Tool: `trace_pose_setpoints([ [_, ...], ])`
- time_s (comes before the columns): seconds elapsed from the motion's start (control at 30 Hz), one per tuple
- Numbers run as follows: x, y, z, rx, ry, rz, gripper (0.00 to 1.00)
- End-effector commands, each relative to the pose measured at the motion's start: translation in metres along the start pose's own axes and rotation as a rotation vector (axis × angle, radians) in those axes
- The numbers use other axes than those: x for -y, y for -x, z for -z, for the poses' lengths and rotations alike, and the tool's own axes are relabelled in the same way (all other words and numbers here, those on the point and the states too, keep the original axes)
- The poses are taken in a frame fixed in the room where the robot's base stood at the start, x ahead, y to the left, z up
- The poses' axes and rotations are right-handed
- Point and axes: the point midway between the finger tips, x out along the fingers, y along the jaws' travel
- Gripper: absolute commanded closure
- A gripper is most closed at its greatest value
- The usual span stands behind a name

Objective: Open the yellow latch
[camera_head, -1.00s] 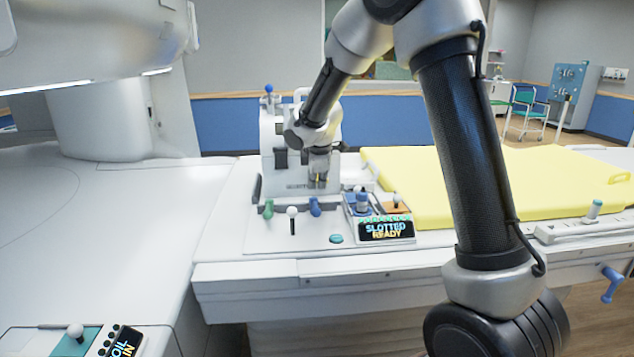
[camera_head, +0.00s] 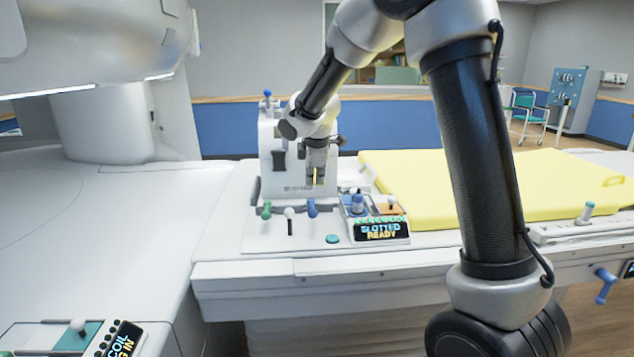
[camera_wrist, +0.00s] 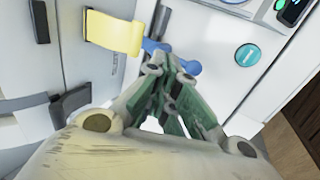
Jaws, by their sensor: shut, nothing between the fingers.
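The yellow latch (camera_wrist: 115,33) is a flat tab on the front of the white device in the wrist view, left of my fingertips. In the head view only a sliver of yellow (camera_head: 318,181) shows by my fingers; the rest is hidden. My gripper (camera_wrist: 170,62) is shut and empty. Its tips are to the right of the latch, near a blue handle (camera_wrist: 187,64). I cannot tell whether they touch the latch or the handle. In the head view my gripper (camera_head: 316,177) is in front of the device's lower right face.
The white device (camera_head: 276,183) stands on the table. Green (camera_head: 266,210), white (camera_head: 290,212) and blue (camera_head: 312,208) levers stand before it. A panel reading "SLOTTED READY" (camera_head: 381,231) and a teal button (camera_head: 332,239) are nearby. A yellow mattress (camera_head: 470,185) lies right.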

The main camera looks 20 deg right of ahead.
Motion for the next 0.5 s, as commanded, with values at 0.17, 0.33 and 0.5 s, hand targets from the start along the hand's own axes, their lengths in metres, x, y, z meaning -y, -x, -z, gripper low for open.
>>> trace_pose_setpoints([
  [0.17, 0.016, 0.025, 0.000, -0.001, 0.001, -0.002, 1.00],
  [0.33, 0.035, 0.051, 0.000, -0.001, 0.001, -0.001, 1.00],
  [0.5, 0.050, 0.072, 0.000, -0.001, 0.000, -0.001, 1.00],
])
